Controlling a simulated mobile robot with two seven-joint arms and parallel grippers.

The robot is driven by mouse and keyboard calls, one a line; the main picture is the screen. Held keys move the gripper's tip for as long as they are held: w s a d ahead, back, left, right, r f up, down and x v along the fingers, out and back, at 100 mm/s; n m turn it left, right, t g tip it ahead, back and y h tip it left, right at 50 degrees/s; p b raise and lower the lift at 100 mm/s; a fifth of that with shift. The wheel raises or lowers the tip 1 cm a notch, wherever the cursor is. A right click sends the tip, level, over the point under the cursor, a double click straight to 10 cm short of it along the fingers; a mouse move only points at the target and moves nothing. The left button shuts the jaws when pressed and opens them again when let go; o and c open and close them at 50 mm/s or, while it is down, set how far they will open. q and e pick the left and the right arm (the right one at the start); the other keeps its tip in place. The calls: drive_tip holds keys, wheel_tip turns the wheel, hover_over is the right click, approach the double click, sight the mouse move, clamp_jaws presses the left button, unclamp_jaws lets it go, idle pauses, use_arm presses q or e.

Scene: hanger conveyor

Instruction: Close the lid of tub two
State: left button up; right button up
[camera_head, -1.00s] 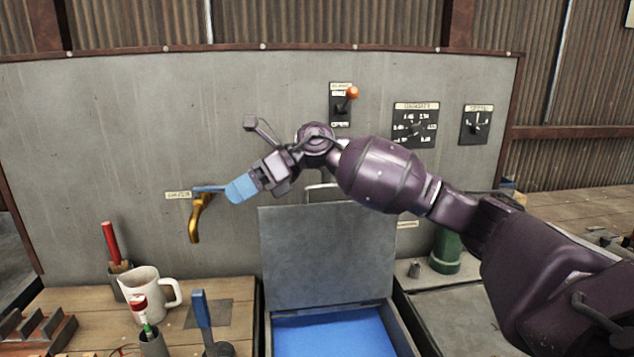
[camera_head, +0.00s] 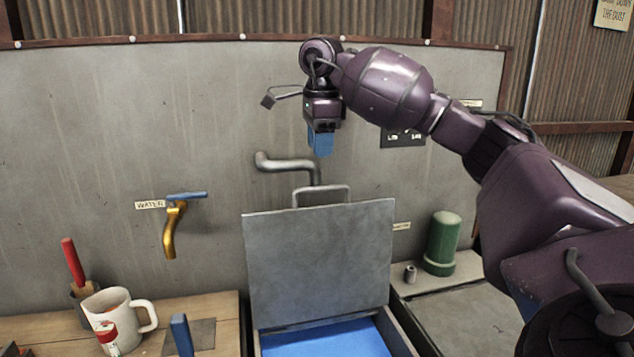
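A grey tub lid (camera_head: 320,262) stands open, raised and leaning back toward the panel, with a metal handle (camera_head: 322,190) at its top edge. The tub (camera_head: 402,338) below it shows blue (camera_head: 330,343) inside. I cannot read a number on it. My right gripper (camera_head: 320,150) points down, above and behind the lid's top edge, in front of the grey panel. It is clear of the handle. Its blue fingertips appear close together with nothing seen in them, but their gap is not clear. My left gripper is not in view.
A grey pipe (camera_head: 285,165) sticks out behind the lid. A gold tap with blue handle (camera_head: 174,228) is on the panel at left. A white mug (camera_head: 118,318) and red-handled tool (camera_head: 73,262) stand at lower left. A green cylinder (camera_head: 441,243) stands right of the lid.

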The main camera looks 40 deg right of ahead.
drive_tip(key=f, duration=0.8)
drive_tip(key=shift+w+d+f, duration=0.15)
drive_tip(key=shift+w+f, duration=0.15)
drive_tip(key=shift+w, duration=0.1)
clamp_jaws()
